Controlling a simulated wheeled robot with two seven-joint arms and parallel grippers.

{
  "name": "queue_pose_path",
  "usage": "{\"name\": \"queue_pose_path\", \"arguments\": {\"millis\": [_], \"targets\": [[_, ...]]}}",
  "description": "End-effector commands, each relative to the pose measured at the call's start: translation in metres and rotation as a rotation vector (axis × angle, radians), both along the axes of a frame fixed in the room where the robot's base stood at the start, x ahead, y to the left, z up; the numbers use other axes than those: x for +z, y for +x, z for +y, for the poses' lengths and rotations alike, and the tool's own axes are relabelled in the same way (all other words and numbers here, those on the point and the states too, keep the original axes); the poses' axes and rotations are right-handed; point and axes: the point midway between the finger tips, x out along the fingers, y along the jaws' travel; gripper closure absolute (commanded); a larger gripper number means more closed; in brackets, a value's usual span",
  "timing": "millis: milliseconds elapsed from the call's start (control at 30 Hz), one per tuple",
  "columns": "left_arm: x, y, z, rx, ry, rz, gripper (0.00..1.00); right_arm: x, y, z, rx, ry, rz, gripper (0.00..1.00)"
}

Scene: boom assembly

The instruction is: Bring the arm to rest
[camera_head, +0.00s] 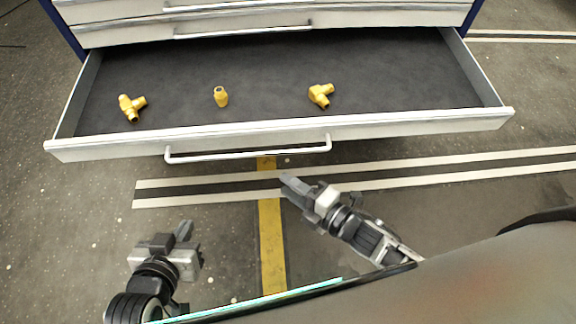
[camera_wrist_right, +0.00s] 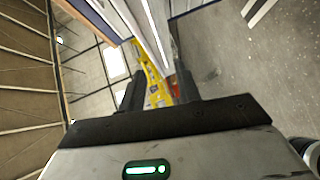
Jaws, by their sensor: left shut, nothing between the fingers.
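My left gripper (camera_head: 186,232) is in front of the open drawer at the lower left of the head view, over the floor. It is shut and empty. My right gripper (camera_head: 288,184) is also in front of the drawer, a little right of the drawer handle's middle and below it in the picture. In the right wrist view its two fingers (camera_wrist_right: 159,88) stand apart with nothing held between them. Neither gripper touches the drawer.
The open drawer (camera_head: 400,127) holds two yellow tee fittings (camera_head: 131,107) (camera_head: 320,95) and a small yellow straight fitting (camera_head: 221,96), spread apart on its dark liner. Its handle (camera_head: 250,154) juts forward. Taped floor lines (camera_head: 269,235) run below; the floor between my grippers is clear.

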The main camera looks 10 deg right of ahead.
Motion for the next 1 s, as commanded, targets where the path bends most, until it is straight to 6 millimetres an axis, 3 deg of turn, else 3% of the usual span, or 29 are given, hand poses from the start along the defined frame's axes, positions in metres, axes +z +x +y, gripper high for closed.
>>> {"name": "queue_pose_path", "arguments": {"millis": [300,467,700,800,1000], "targets": [[0.003,0.001,0.0,0.0,-0.002,-0.007,1.0,0.004,0.0,-0.002,-0.047,0.052,0.054,0.67],[0.004,0.002,0.0,0.0,-0.003,-0.01,1.0,0.018,-0.005,-0.023,-0.33,0.394,0.388,0.67],[0.005,0.002,0.0,0.0,-0.003,-0.011,1.0,0.035,-0.042,-0.053,-0.753,0.977,0.894,0.67],[0.005,0.002,0.0,0.0,-0.003,-0.01,1.0,0.038,-0.052,-0.056,-0.828,1.085,0.984,0.67],[0.004,0.002,0.0,0.0,-0.003,-0.01,1.0,0.038,-0.054,-0.057,-0.849,1.112,1.01,0.67]]}}
